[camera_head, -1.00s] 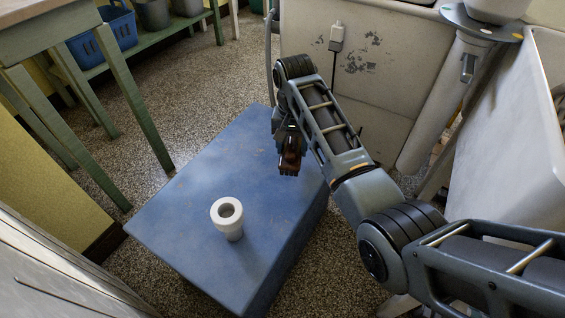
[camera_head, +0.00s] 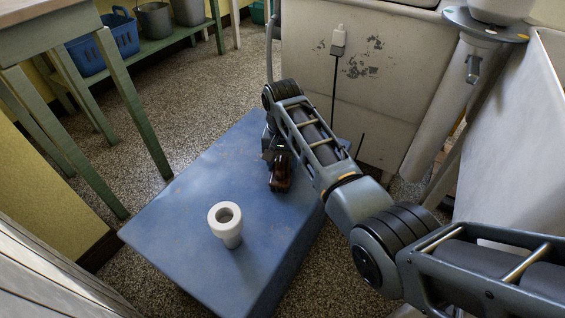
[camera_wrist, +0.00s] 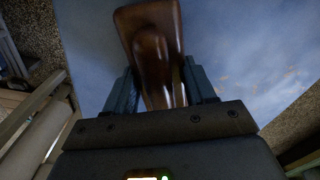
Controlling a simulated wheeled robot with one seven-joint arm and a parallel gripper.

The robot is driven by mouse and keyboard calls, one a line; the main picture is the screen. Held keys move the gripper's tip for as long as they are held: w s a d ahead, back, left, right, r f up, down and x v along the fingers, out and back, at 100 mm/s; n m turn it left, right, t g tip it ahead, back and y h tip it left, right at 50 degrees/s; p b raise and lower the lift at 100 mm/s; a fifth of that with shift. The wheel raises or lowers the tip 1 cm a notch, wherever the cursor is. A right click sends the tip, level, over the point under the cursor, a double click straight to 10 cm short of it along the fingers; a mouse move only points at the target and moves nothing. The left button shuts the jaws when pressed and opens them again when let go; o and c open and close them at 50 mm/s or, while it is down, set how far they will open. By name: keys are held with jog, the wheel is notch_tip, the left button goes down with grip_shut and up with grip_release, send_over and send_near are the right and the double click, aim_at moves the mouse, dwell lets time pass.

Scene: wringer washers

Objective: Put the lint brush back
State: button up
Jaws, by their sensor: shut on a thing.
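The lint brush (camera_head: 281,178) is dark reddish-brown and glossy. In the wrist view the brush (camera_wrist: 150,45) lies between the two fingers and extends away from them. My gripper (camera_head: 277,158) is shut on it, over the far part of the blue surface; the gripper (camera_wrist: 160,92) also shows in the wrist view. I cannot tell whether the brush touches the blue surface. A white cup-shaped holder (camera_head: 226,222) with a round open top stands upright on the blue surface (camera_head: 185,205), to the left of and nearer than the brush. Nothing shows inside its opening.
A pale washer body (camera_head: 385,75) stands behind the arm, with a white tub (camera_head: 520,130) at the right. A green-legged table (camera_head: 135,110) and a shelf with a blue basket (camera_head: 105,45) are at upper left. The blue surface around the holder is clear.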

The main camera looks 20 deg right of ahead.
aim_at(282, 158)
jog(key=o, duration=1)
notch_tip(282, 158, up, 12)
jog(key=p, duration=0.4)
jog(key=shift+r+p, duration=0.15)
jog(key=shift+p, duration=0.15)
